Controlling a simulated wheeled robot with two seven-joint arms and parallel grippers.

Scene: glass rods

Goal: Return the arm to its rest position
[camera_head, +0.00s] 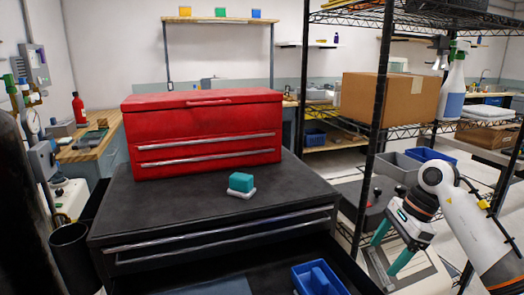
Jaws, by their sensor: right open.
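My right arm comes in from the right edge. My right gripper (381,258) points down and to the left, with its two teal fingers apart and nothing visible between them. It is to the right of the black cabinet (150,215), clear of its top, in front of the wire shelving. My left gripper does not show. I cannot make out any glass rods.
A red toolbox (205,155) and a small teal block (241,182) on a white base stand on the cabinet. Below, a blue tray (318,278) lies in an open drawer. A shelving rack (375,110) holds a cardboard box (390,98) and a spray bottle (456,85).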

